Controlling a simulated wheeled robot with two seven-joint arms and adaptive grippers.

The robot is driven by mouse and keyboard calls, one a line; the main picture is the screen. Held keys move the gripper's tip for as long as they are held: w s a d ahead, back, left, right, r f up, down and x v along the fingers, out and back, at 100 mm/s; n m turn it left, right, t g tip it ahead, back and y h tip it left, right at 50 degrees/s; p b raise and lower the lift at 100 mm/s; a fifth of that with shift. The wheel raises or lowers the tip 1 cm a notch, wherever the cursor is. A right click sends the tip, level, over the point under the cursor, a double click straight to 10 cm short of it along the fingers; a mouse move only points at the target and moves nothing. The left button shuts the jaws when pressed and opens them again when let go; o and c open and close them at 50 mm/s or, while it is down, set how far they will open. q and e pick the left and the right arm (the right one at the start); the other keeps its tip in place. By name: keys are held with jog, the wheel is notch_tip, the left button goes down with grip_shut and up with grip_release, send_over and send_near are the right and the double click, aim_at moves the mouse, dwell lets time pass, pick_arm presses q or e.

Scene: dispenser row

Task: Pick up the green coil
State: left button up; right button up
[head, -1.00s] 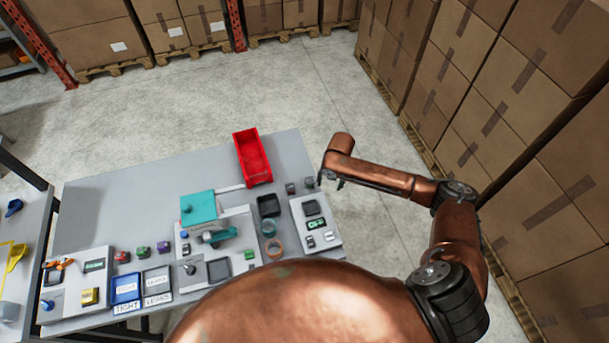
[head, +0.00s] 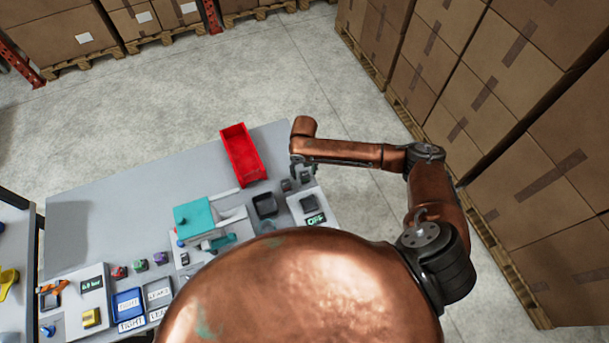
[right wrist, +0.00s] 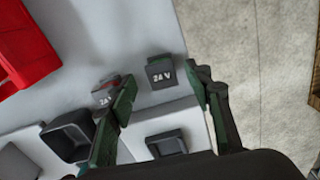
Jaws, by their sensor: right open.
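A small green block (head: 140,265), which may be the green coil, stands in a row between a red block (head: 119,272) and a purple block (head: 161,258) at the left of the table. My right gripper (head: 300,162) is far from it, at the table's right edge. In the right wrist view, its green-and-black fingers (right wrist: 160,76) are apart and nothing is held. A second marked block (right wrist: 106,88) is partly behind the left finger. My left gripper is not in view.
A red bin (head: 243,154) stands at the table's back. A teal-topped device (head: 194,216) and a black tray (head: 265,205) are mid-table. Blue (head: 128,303) and grey (head: 158,294) labelled trays lie at left.

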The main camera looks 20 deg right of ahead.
jog(key=shift+f, duration=0.7)
jog(key=shift+d+f, duration=0.1)
jog(key=shift+f, duration=0.55)
jog(key=shift+c, duration=0.4)
jog(key=c, duration=0.8)
grip_shut()
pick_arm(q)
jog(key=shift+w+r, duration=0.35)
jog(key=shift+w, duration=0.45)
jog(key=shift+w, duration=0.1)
pick_arm(e)
jog(key=shift+r, duration=0.15)
